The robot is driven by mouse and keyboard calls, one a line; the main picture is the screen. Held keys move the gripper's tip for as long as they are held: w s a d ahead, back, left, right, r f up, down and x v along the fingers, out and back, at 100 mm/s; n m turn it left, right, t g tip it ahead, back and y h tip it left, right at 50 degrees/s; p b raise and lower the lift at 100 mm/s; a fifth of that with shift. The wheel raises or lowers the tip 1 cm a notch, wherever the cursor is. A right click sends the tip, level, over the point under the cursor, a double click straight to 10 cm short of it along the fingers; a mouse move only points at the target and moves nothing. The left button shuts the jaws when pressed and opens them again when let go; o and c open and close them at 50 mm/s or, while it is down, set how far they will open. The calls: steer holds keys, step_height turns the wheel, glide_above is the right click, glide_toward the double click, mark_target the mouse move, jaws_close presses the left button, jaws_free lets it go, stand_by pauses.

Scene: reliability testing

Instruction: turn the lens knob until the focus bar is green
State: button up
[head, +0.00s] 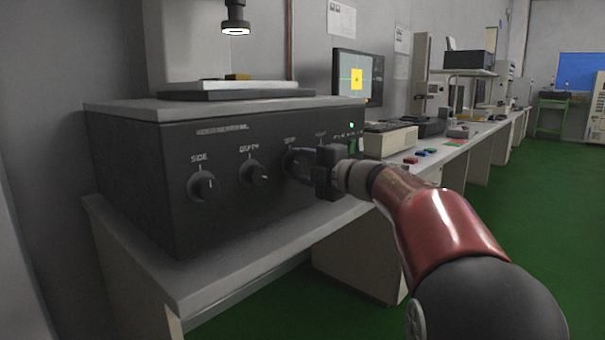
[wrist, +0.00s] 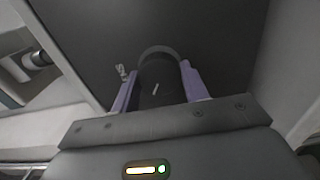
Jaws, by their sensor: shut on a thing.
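A black control box (head: 235,215) bears a row of knobs. The knob marked SIDE (head: 204,187) and the knob marked DEPTH (head: 255,174) are free. My gripper (head: 296,163) is at a knob further right, which it hides in the head view. In the wrist view my gripper (wrist: 158,76) has its purple fingers on both sides of a dark round knob (wrist: 157,88) with a pale pointer line, tilted slightly right. The label of this knob is too small to read. I see no clear focus bar.
A lens head (head: 235,22) with a lit ring hangs above a stage (head: 240,86) on the box. A small green light (head: 351,125) glows at the panel's right. A keyboard-like grey unit (head: 388,138) and coloured buttons lie further along the bench. Green floor is open at right.

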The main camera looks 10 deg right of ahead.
steer(key=shift+f+n+b, duration=0.15)
steer(key=shift+n+b, duration=0.6)
steer(key=shift+n, duration=0.75)
steer(key=o, duration=1)
steer(key=shift+s, duration=0.1)
steer(key=v, duration=0.7)
steer(key=shift+s+d, duration=0.2)
steer(key=shift+s, duration=0.05)
